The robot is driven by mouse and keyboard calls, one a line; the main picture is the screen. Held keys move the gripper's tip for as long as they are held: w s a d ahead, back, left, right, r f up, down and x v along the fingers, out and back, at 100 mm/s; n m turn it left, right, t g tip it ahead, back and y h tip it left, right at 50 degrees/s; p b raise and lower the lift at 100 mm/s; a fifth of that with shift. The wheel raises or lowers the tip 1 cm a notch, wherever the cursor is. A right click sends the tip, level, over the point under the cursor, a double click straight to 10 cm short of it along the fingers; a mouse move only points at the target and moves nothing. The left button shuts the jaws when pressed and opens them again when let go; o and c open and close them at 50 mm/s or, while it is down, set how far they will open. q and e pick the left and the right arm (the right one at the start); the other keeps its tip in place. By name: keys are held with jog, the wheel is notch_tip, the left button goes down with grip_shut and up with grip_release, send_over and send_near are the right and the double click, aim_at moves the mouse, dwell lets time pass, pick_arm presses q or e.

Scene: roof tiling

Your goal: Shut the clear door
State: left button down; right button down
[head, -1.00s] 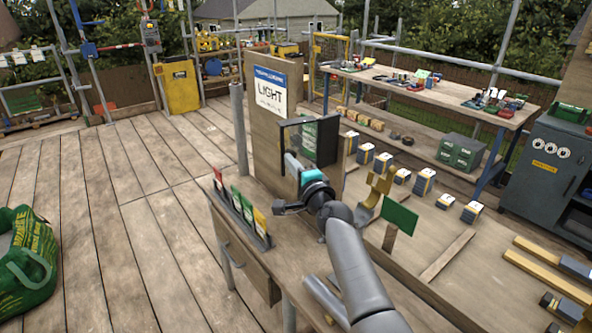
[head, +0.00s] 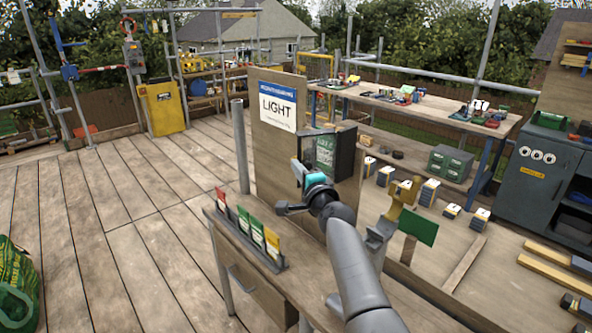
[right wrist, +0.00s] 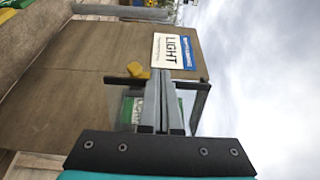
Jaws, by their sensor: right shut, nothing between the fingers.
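The clear door (head: 323,150) is a see-through panel on a dark box (head: 346,152), fixed to a wooden board below a LIGHT sign. Green and white items show through it. My right gripper (head: 298,170) is shut and empty, at the lower left of the door; its teal body hides part of the box. In the right wrist view the closed fingers (right wrist: 164,78) overlap the dark-framed clear panel (right wrist: 127,108). I cannot tell whether they touch it or whether the door is fully shut. My left gripper is not in view.
A yellow knob (right wrist: 138,70) shows beside the fingertips. A rack of coloured cards (head: 250,232) stands on the bench below. A gold bracket (head: 402,195) and a green plate (head: 418,227) stand right of my arm. The deck at left is mostly clear.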

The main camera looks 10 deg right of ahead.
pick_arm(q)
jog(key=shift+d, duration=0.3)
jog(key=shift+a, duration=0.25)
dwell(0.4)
